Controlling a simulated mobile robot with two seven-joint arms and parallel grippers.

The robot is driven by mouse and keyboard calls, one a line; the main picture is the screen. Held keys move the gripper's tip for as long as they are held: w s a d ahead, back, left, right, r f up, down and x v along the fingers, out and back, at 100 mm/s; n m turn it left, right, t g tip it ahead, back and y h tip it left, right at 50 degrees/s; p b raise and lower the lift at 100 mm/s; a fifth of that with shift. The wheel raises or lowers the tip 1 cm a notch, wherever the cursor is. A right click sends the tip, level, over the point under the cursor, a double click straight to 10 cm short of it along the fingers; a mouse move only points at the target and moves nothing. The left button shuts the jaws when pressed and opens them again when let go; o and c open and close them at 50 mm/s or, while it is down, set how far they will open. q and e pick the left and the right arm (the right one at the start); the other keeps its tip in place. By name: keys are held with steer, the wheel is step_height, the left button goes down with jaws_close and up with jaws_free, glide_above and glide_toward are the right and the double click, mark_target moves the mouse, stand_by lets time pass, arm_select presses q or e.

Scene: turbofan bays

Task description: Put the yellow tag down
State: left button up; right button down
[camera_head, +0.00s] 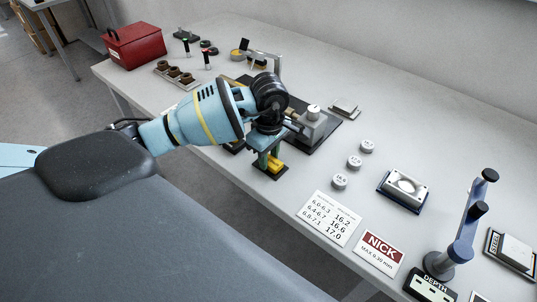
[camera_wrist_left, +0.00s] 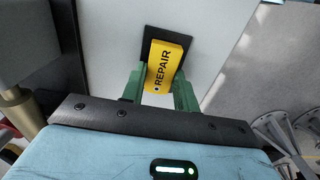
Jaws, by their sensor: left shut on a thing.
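The yellow tag (camera_wrist_left: 165,66) reads "REPAIR" in the left wrist view. It sits between the two green fingers of my left gripper (camera_wrist_left: 160,88), which is shut on it. Under the tag is a small dark pad (camera_wrist_left: 184,34) on the pale table. In the head view the tag (camera_head: 275,164) shows low at my left gripper (camera_head: 268,160), over the dark pad (camera_head: 268,175) near the table's front edge. I cannot tell whether the tag touches the pad. My right gripper is not in view.
Behind my left gripper, a dark plate carries a metal fixture (camera_head: 312,124). Several round weights (camera_head: 354,162), a metal block on a tray (camera_head: 404,188), a number card (camera_head: 329,218) and a NICK card (camera_head: 380,252) lie to the right. A red toolbox (camera_head: 134,45) stands at the far left.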

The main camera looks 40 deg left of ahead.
mark_target(269, 160)
arm_select(q)
steer(key=shift+f, duration=0.2)
steer(key=o, duration=1)
steer(key=shift+c, duration=0.2)
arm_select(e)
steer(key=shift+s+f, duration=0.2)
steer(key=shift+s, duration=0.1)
arm_select(q)
steer(key=shift+r, duration=0.15)
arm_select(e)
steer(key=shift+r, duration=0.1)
arm_select(q)
steer(key=shift+r, duration=0.3)
step_height(269, 160, up, 12)
steer(key=shift+f, duration=0.2)
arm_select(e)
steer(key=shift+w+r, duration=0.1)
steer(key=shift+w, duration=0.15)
